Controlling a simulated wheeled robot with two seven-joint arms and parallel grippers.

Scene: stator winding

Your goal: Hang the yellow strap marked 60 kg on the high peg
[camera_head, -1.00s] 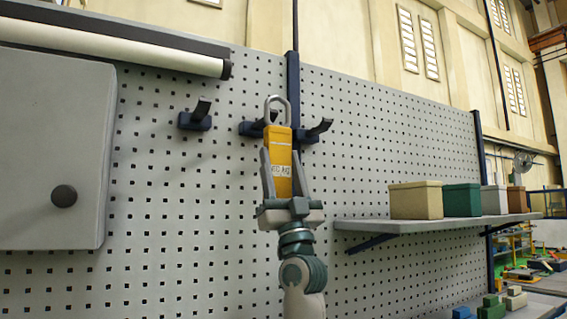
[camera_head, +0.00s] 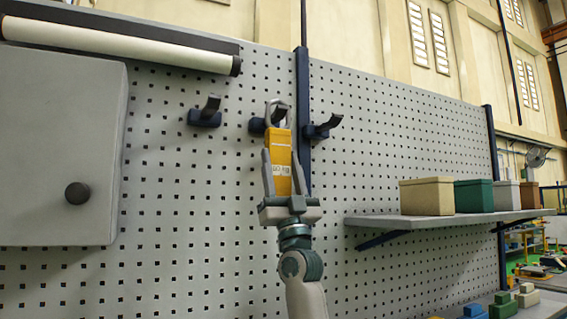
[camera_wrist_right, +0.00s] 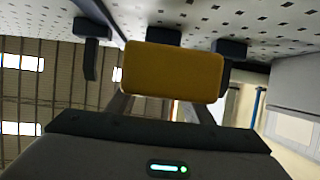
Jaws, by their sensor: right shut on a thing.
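A yellow strap (camera_head: 281,141) with a grey metal loop at its top and a white label is upright in my right gripper (camera_head: 282,160). The small label seems to read 60 kg. The gripper is shut on the strap's sides. The loop overlaps the middle dark peg (camera_head: 257,125) on the pegboard, and the peg's upturned tip shows inside the loop's outline. I cannot tell whether the loop is around the peg or in front of it. In the right wrist view the yellow strap (camera_wrist_right: 172,72) hides part of the pegs; the loop is hidden. My left gripper is not in view.
Another peg (camera_head: 205,112) is to the left and one (camera_head: 323,127) to the right. A grey cabinet (camera_head: 60,150) is at the left, under a white tube (camera_head: 120,42). A shelf (camera_head: 440,219) with several boxes sticks out at the right. The pegboard below the pegs is clear.

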